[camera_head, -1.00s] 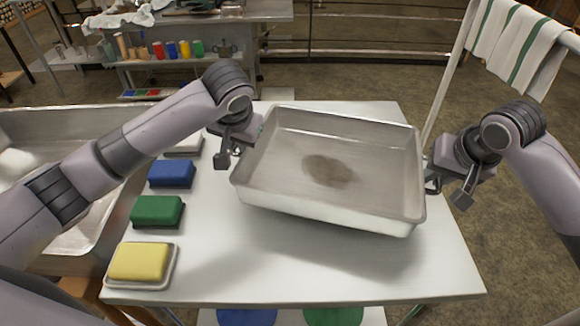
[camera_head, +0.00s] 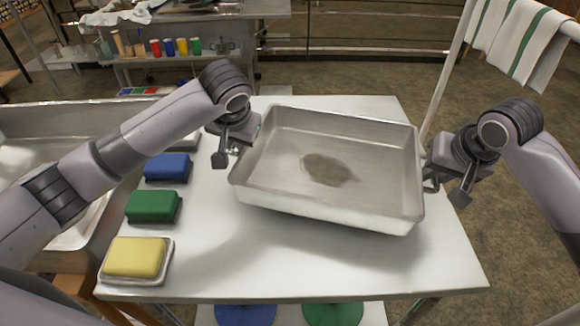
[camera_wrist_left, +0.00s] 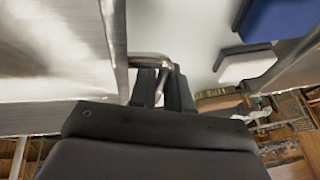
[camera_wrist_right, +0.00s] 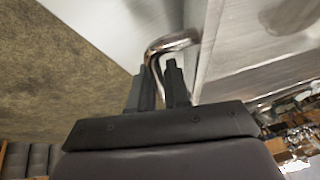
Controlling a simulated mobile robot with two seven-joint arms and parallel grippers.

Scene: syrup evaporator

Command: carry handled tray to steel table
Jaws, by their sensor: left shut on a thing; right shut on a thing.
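The handled tray (camera_head: 290,195) is a deep rectangular metal pan with a dark brown stain on its floor. It is over the pale table in the head view, slightly turned, with a shadow below its near side. My left gripper (camera_head: 233,150) is shut on its left handle, a bent metal bar that shows in the left wrist view (camera_wrist_left: 150,60). My right gripper (camera_head: 432,182) is shut on the right handle, which shows in the right wrist view (camera_wrist_right: 172,43). A steel table (camera_head: 262,9) stands at the back, its top partly cut off.
Yellow (camera_head: 135,257), green (camera_head: 153,207) and blue (camera_head: 168,168) blocks line the left side of the pale table (camera_head: 300,275). A metal basin (camera_head: 60,118) stands at left. Striped towels (camera_head: 515,40) hang from a pale rack at right. Floor shows between the tables.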

